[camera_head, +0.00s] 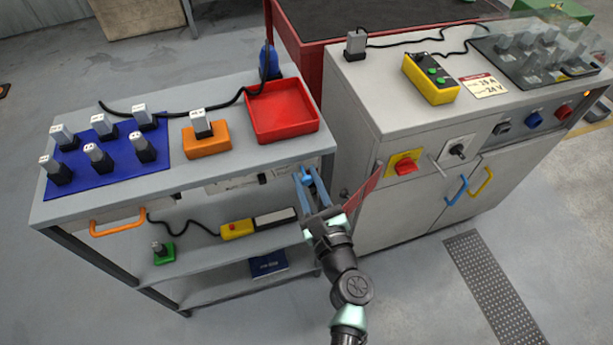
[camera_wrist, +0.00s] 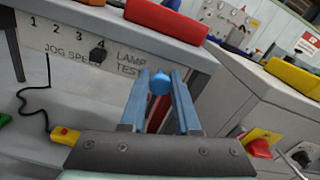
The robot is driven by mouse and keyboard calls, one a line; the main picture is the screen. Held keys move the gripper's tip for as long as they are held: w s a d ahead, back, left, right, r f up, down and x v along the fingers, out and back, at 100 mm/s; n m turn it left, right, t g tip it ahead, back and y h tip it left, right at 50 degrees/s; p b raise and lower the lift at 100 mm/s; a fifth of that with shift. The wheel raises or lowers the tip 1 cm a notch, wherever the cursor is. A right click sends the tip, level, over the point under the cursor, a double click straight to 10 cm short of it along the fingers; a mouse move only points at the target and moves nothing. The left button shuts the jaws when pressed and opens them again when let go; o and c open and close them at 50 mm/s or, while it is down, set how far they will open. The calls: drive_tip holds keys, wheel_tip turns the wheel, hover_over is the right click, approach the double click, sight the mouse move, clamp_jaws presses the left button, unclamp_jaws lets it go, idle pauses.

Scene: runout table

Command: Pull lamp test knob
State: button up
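The lamp test knob (camera_wrist: 159,82) is a small blue knob on the front panel of the grey trolley, just right of the printed words "LAMP TEST" (camera_wrist: 132,64). In the head view it shows at the trolley's right front corner (camera_head: 305,174). My gripper (camera_wrist: 160,78) points at the panel with its two blue fingers apart, one on each side of the knob. A narrow gap seems to show between the knob and each finger, so the fingers look open. My gripper also shows in the head view (camera_head: 308,176).
A black jog speed knob (camera_wrist: 98,54) sits left on the same panel. A red tray (camera_head: 315,110) stands above on the trolley top. The grey cabinet (camera_head: 375,130) with a red-and-yellow switch (camera_head: 404,164) stands close on the right. A red flap (camera_head: 363,190) is beside my gripper.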

drive_tip(key=shift+o, duration=0.9)
drive_tip(key=v, duration=1.3)
drive_tip(key=shift+b, duration=0.3)
